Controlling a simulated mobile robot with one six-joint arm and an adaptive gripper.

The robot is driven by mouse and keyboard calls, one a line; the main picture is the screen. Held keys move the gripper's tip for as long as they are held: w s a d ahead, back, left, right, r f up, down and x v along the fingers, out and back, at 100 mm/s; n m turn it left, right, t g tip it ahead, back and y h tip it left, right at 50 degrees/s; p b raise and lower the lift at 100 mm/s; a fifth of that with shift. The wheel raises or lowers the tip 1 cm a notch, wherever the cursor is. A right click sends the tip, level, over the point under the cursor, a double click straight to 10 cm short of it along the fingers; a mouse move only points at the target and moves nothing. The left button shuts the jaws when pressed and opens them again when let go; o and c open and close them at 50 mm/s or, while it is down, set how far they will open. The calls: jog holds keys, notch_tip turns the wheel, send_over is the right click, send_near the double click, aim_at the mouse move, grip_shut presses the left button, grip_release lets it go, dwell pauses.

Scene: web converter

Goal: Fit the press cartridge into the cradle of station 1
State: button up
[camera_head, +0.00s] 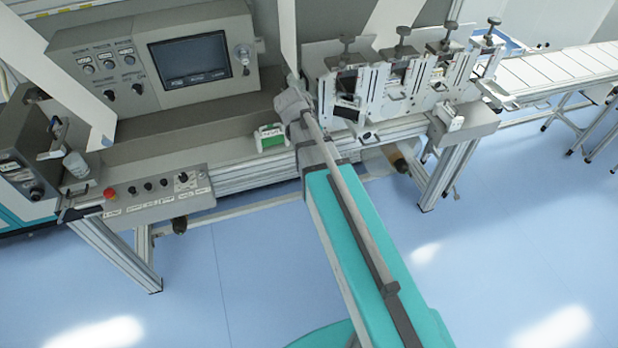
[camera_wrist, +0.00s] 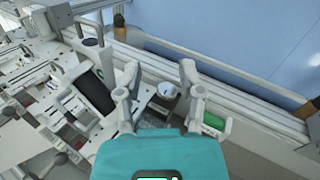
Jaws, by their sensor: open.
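My gripper (camera_wrist: 158,78) is open in the wrist view, its two grey fingers apart with nothing clearly held. A small white round part (camera_wrist: 166,90) shows between the fingers; I cannot tell its distance below them. A row of clamp stations (camera_head: 400,82) with dark knobs stands right of my arm's end in the head view. The leftmost station (camera_head: 346,84) has a dark opening; station numbers are not readable. I cannot tell for sure which part is the press cartridge. In the head view my gripper is not clearly visible.
A green-and-white box (camera_head: 270,137) sits on the machine ledge left of my arm; a green part (camera_wrist: 213,122) shows right of the fingers. A control console (camera_head: 150,65) stands at the back left, a button panel (camera_head: 160,190) in front. A conveyor (camera_head: 560,65) runs right.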

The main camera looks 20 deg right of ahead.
jog(key=s+a+f+m+y, duration=0.2)
jog(key=s+a+y, duration=0.3)
jog(key=s, duration=0.5)
jog(key=shift+s+a+y, duration=0.3)
jog(key=shift+a, duration=0.7)
jog(key=shift+f, duration=0.1)
jog(key=shift+c, duration=0.3)
jog(key=shift+c, duration=1)
jog(key=shift+f+b, duration=0.55)
jog(key=shift+f, duration=0.05)
grip_shut()
notch_tip(320, 180, down, 6)
jog(key=b, duration=0.6)
